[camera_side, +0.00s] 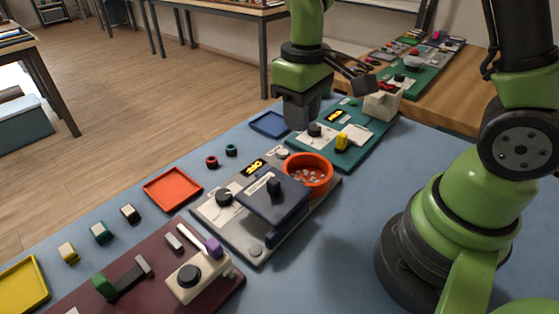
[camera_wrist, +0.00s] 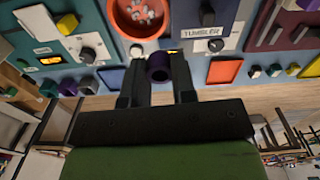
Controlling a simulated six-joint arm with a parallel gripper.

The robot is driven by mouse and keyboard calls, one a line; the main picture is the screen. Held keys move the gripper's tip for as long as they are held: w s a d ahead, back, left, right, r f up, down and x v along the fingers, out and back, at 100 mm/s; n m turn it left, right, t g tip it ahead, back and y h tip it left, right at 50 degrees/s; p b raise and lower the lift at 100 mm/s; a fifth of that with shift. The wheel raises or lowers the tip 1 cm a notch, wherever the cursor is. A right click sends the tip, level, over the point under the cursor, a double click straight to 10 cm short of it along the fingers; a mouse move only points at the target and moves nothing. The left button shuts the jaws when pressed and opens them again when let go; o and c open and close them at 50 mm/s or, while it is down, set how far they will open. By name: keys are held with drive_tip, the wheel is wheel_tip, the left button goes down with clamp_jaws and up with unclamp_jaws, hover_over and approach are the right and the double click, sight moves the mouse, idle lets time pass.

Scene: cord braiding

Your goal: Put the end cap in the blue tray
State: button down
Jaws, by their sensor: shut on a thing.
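The end cap appears as a dark purple, round, hollow piece (camera_wrist: 159,68) between my fingertips in the wrist view. My gripper (camera_wrist: 158,78) is shut on it. In the side view my gripper (camera_side: 302,115) points down near the back edge of the blue table, just right of the blue tray; the end cap cannot be made out there. The blue tray (camera_side: 270,124) is a shallow square tray that looks empty, partly hidden by my gripper. In the wrist view the blue tray (camera_wrist: 110,78) shows left of my fingers.
A red bowl (camera_side: 308,174) of small pieces stands on a grey panel with a raised dark plate (camera_side: 272,200). A green panel (camera_side: 352,135) with a yellow block lies right of my gripper. A red ring (camera_side: 211,161), a teal ring (camera_side: 231,150) and an orange-red tray (camera_side: 172,189) lie along the back.

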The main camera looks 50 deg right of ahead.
drive_tip(key=shift+w+d+r+m, duration=0.3)
drive_tip(key=shift+w+d+r, duration=0.1)
drive_tip(key=shift+d, duration=0.1)
drive_tip(key=m, duration=1.5)
hover_over(274, 134)
wheel_tip(274, 134, down, 5)
wheel_tip(274, 134, down, 9)
drive_tip(key=shift+f, duration=0.15)
drive_tip(key=c, duration=0.9)
unclamp_jaws()
drive_tip(key=shift+c, duration=0.2)
